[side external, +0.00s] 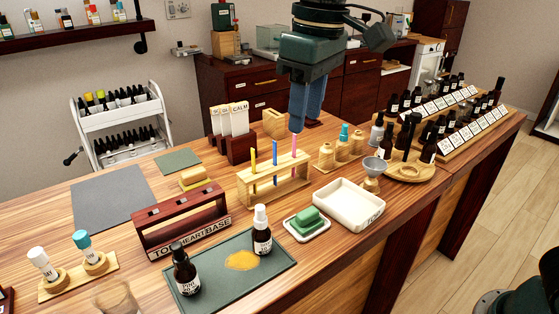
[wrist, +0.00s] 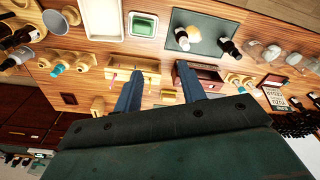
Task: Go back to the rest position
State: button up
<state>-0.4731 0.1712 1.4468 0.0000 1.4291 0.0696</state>
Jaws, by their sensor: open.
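My gripper (side external: 304,126) hangs pointing down above the wooden bench in the side external view. Its two blue fingers are apart and nothing shows between them. It is above and slightly behind the right end of a small wooden rack (side external: 275,190), which holds a yellow, a blue and a pink upright stick. In the wrist view my gripper (wrist: 159,69) also shows open and empty, with the rack (wrist: 145,66) between and beyond its fingers.
A dark red stand (side external: 182,222) and a green mat (side external: 205,290) with two bottles and yellow powder are at front left. A white tray (side external: 347,204) and green block (side external: 306,219) are at front right. Crowded bottle rows (side external: 450,135) stand right. A grey mat (side external: 108,197) is bare.

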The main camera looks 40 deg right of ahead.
jog(key=s+d+m+t, duration=0.2)
jog(key=s+d, duration=0.7)
jog(key=d, duration=0.3)
jog(key=s+d+f+m+t, duration=0.2)
jog(key=s+d+f, duration=0.5)
jog(key=s, duration=0.3)
jog(key=shift+s+d+f+m+t, duration=0.15)
jog(key=shift+s+f+m+t, duration=0.2)
jog(key=shift+f, duration=0.5)
